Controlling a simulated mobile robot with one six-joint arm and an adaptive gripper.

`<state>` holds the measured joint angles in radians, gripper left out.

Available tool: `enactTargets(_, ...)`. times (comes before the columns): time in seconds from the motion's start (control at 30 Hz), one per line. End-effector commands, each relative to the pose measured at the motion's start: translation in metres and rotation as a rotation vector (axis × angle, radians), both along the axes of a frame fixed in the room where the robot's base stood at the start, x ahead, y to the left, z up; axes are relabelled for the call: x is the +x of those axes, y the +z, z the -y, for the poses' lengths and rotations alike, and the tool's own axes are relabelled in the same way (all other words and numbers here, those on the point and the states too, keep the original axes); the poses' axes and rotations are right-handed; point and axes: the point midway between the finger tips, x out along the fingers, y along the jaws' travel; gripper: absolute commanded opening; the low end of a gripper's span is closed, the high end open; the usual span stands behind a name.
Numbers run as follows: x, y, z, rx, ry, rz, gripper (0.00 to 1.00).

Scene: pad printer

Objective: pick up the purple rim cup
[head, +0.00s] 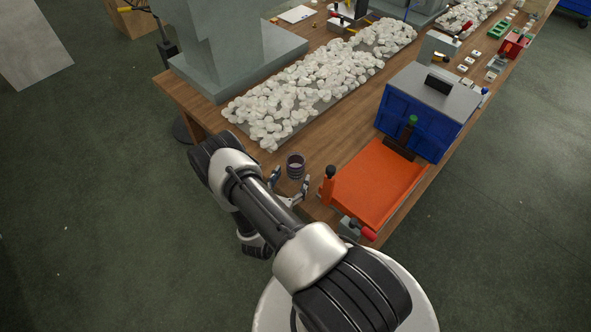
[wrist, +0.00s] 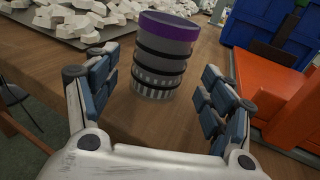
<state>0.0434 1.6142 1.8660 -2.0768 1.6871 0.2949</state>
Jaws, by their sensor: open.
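The purple rim cup (wrist: 165,55) stands upright on the wooden table in the wrist view. It is grey with dark bands and a purple band around its top. It also shows in the head view (head: 295,166), near the table's front corner. My gripper (wrist: 158,82) is open, with its blue-padded fingers spread to the left and right. The cup stands beyond and between the fingertips, and I see no finger touching it. In the head view my gripper (head: 291,189) is at the near side of the cup.
A tray heaped with white pieces (head: 300,98) lies behind the cup. The table edge is close on the left.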

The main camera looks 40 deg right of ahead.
Motion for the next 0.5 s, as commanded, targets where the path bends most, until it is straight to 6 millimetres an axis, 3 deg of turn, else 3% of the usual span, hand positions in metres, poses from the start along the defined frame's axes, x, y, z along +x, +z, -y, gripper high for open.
enactTargets(0.2, 0.015, -0.002, 0.031, 0.0, -0.005, 0.003, 0.74)
enactTargets(0.5, 0.02, -0.001, 0.039, -0.001, -0.001, 0.0, 0.74)
